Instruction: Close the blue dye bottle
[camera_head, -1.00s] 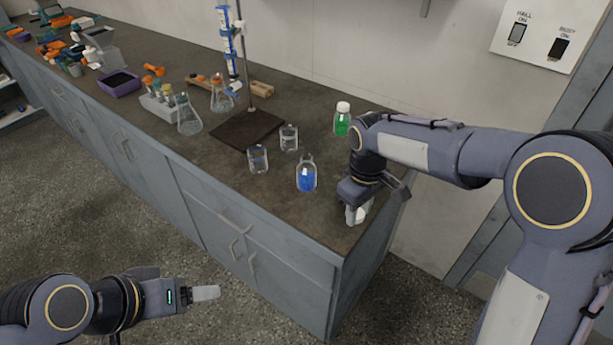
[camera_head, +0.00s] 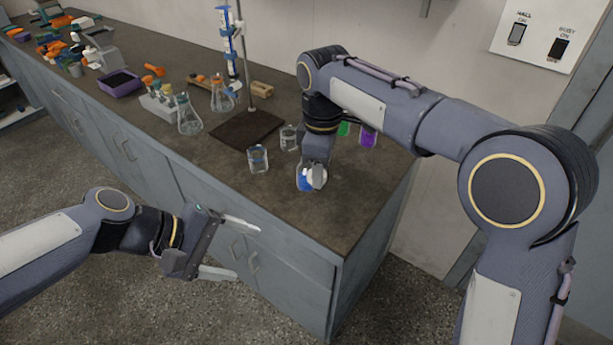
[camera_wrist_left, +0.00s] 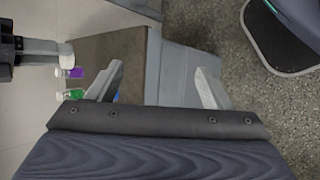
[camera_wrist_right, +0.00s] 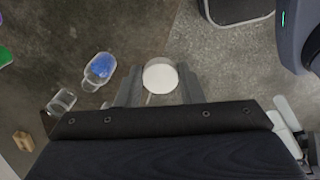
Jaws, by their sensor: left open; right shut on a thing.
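The blue dye bottle (camera_head: 303,183) stands on the bench near its front edge. It is clear glass with blue liquid and is partly hidden by my right gripper (camera_head: 316,178) in the head view. The bottle also shows in the right wrist view (camera_wrist_right: 101,68), left of the fingers, with no cap visible on its neck. My right gripper is shut on a white cap (camera_wrist_right: 160,77), which appears apart from the bottle in that view. My left gripper (camera_head: 230,250) is open and empty, in front of the bench. A sliver of blue shows behind its finger in the left wrist view.
Two beakers (camera_head: 258,158) stand left of the bottle, beside a dark stand base (camera_head: 246,131). A purple bottle (camera_head: 369,139) and a green bottle (camera_head: 345,129) stand behind my right arm. The bench's front right corner is clear.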

